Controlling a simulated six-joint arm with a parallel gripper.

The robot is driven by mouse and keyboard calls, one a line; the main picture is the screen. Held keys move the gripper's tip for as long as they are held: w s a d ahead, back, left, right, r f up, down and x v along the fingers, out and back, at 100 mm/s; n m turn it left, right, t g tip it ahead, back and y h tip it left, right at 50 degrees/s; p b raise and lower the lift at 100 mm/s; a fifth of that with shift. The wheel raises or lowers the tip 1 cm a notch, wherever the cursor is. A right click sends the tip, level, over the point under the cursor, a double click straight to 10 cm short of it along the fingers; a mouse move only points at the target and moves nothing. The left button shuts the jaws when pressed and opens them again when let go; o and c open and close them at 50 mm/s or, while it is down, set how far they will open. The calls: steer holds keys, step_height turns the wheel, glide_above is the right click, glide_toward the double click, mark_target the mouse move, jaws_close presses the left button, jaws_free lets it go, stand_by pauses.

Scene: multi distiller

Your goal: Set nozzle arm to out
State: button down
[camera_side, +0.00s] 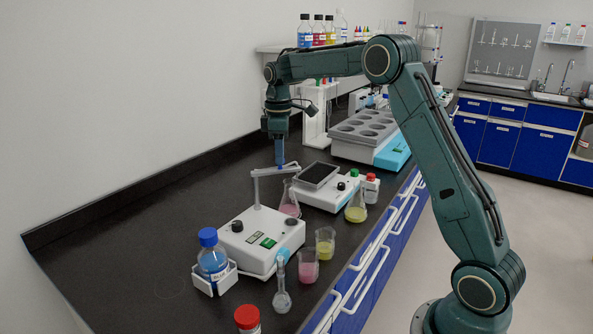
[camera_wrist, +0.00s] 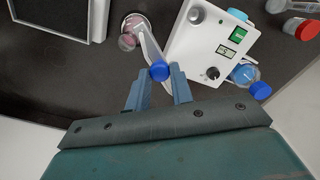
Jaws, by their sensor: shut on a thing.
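The white nozzle arm (camera_side: 268,171) tops a post on a white box-shaped device (camera_side: 262,232) and reaches right, over a flask with pink liquid (camera_side: 290,200). In the wrist view the nozzle arm (camera_wrist: 150,45) runs between that flask (camera_wrist: 131,32) and the device (camera_wrist: 212,45). A blue knob (camera_wrist: 160,72) is on the nozzle arm. My gripper (camera_side: 281,163) points down onto the nozzle arm. In the wrist view my gripper (camera_wrist: 161,76) has its fingers on either side of the blue knob and is shut on it.
A blue-capped bottle (camera_side: 212,256) stands in a holder left of the device. Beakers with pink (camera_side: 308,266) and yellow (camera_side: 325,243) liquid and a small flask (camera_side: 281,290) stand in front. A balance (camera_side: 318,185) and yellow flask (camera_side: 356,205) are to the right. Bench space at left is clear.

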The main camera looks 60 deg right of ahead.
steer(key=shift+w+d+n, duration=0.25)
steer(key=shift+w+n, duration=0.2)
steer(key=shift+n, duration=0.45)
steer(key=shift+w+d+n, duration=0.25)
steer(key=shift+w+n, duration=0.25)
steer(key=shift+n, duration=0.4)
steer(key=shift+w+d+n, duration=0.25)
steer(key=shift+w+n, duration=0.2)
steer(key=shift+n, duration=0.45)
steer(key=c, duration=1.2)
jaws_free()
steer(key=shift+r, duration=0.1)
step_height(320, 180, up, 14)
steer(key=shift+f, duration=0.25)
steer(key=shift+r, duration=0.1)
